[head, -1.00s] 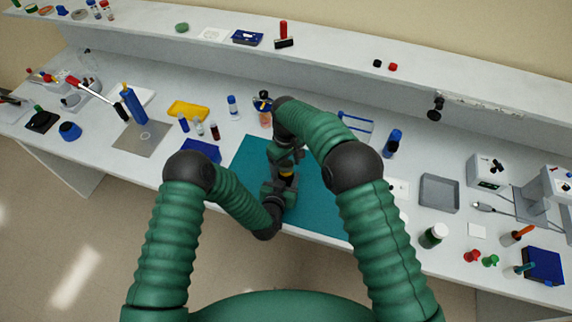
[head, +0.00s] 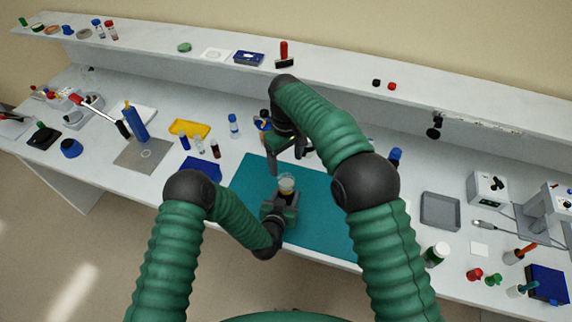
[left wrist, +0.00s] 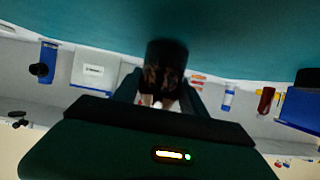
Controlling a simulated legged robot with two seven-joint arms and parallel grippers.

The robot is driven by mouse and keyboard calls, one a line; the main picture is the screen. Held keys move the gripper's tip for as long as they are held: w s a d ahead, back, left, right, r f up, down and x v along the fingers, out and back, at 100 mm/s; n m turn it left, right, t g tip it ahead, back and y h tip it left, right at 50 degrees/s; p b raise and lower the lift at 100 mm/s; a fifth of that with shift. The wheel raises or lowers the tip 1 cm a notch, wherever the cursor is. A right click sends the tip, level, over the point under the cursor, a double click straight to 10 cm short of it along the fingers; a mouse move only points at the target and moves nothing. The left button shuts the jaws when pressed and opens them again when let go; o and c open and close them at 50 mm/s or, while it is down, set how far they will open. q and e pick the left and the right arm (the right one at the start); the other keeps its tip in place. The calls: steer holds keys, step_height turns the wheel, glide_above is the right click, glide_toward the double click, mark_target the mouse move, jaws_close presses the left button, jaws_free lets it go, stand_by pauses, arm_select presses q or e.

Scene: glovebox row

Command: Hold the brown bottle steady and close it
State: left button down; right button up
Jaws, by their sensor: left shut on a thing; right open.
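The brown bottle (head: 287,187) is upright over the teal mat (head: 325,205), with a pale, yellowish top in the head view. My left gripper (head: 281,207) is shut around it from the near side. In the left wrist view, which is upside down, the dark brown bottle (left wrist: 166,62) shows between the fingers, close to the mat. My right gripper (head: 287,152) is open and empty, above and just beyond the bottle, pointing down. I cannot tell whether a cap sits on the bottle's mouth.
A blue box (head: 202,168), small vials (head: 198,143) and a yellow tray (head: 190,129) lie left of the mat. A blue bottle (head: 394,158), a grey tray (head: 440,211) and a green-lidded jar (head: 437,254) are at right. A raised shelf (head: 330,71) runs along the back.

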arm_select(q)
steer(key=c, duration=0.6)
jaws_free()
steer(key=shift+o, duration=0.2)
steer(key=shift+s, duration=0.1)
arm_select(e)
step_height(320, 180, down, 2)
steer(key=shift+f+b, duration=0.2)
steer(key=shift+b, duration=0.95)
arm_select(q)
steer(key=v, duration=1.6)
steer(key=shift+s+a, duration=0.2)
steer(key=shift+s, duration=0.05)
